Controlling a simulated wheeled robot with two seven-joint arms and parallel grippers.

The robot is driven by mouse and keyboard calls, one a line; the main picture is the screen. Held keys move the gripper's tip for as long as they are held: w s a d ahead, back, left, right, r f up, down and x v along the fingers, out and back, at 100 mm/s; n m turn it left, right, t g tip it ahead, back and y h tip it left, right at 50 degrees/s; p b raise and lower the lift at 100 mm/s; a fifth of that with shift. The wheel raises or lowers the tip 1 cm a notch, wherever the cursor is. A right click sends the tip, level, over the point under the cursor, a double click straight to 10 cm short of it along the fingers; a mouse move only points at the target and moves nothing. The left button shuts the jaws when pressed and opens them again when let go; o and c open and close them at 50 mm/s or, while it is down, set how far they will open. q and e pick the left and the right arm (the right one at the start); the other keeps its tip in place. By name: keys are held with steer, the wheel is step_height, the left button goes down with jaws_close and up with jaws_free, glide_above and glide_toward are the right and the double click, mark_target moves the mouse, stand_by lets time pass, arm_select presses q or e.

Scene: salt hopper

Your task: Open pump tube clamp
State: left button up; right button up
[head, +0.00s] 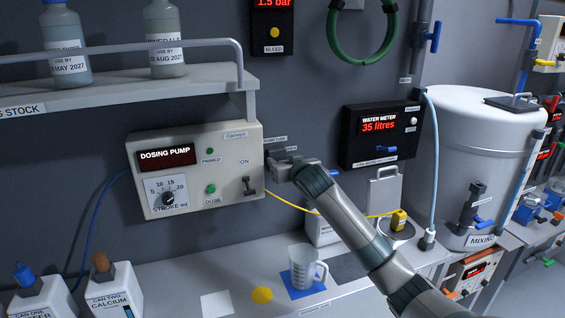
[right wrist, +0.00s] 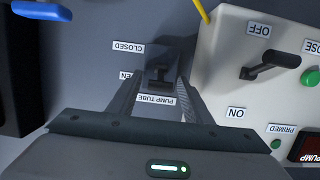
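The pump tube clamp is a small dark piece (right wrist: 160,77) on the grey wall in the right wrist view, beside a PUMP TUBE label (right wrist: 157,100). A CLOSED label (right wrist: 128,48) and a partly hidden label ending in EN (right wrist: 126,76) sit to its left. I cannot tell which setting its lever is at. My right gripper (head: 283,164) is at the wall just right of the dosing pump (head: 195,165) in the head view and hides the clamp there. Its two fingers are spread either side of the clamp, with nothing visibly gripped. My left gripper is out of view.
The pump's ON/OFF switch (right wrist: 263,71) is close to my right gripper. A yellow tube (head: 285,203) runs below the gripper. The water meter (head: 380,135) is to the right. A measuring jug (head: 303,268) stands on the bench below.

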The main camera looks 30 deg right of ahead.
steer(key=shift+s, duration=0.2)
steer(key=b+v, duration=0.6)
steer(key=v, duration=1.1)
